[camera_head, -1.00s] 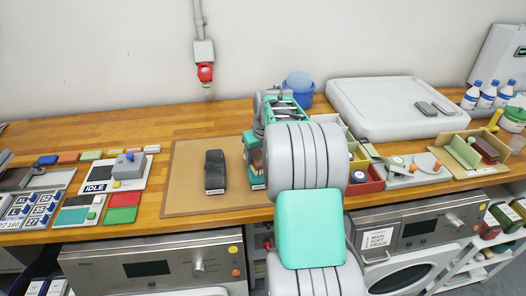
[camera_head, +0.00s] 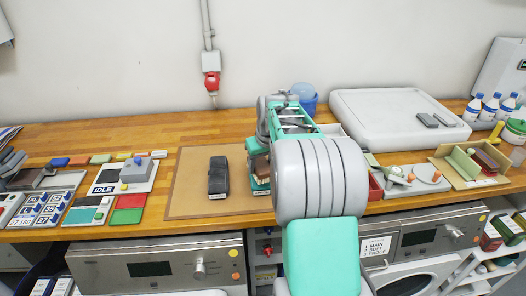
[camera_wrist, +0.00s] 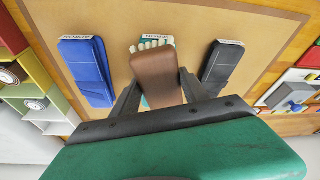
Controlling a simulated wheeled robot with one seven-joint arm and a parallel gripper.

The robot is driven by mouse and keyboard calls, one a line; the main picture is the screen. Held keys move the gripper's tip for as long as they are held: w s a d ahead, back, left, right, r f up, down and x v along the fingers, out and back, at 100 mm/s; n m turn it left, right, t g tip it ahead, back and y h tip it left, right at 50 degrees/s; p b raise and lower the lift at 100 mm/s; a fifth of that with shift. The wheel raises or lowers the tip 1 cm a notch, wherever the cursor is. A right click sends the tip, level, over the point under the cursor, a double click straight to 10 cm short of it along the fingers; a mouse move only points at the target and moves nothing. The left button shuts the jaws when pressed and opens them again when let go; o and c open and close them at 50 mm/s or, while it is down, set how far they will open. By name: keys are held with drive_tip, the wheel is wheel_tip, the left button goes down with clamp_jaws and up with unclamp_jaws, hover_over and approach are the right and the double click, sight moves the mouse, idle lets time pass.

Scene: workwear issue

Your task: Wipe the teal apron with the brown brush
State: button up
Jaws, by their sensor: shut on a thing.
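My gripper (camera_wrist: 158,88) is shut on the brown brush (camera_wrist: 157,73), seen in the wrist view with its pale bristles at the far end. The brush is over the teal apron (camera_wrist: 145,101), which it mostly hides; I cannot tell whether the bristles touch it. The apron's near end with a white label shows below my gripper in the head view (camera_head: 260,185). My arm covers much of that area.
A dark folded apron (camera_head: 219,177) lies left of the teal one on the tan mat (camera_head: 190,205). A blue folded apron (camera_wrist: 87,70) lies on the other side, hidden by my arm in the head view. Red bins (camera_head: 376,187) stand right of my arm.

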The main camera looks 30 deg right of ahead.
drive_tip(key=shift+r+p, duration=1)
drive_tip(key=shift+r, duration=1)
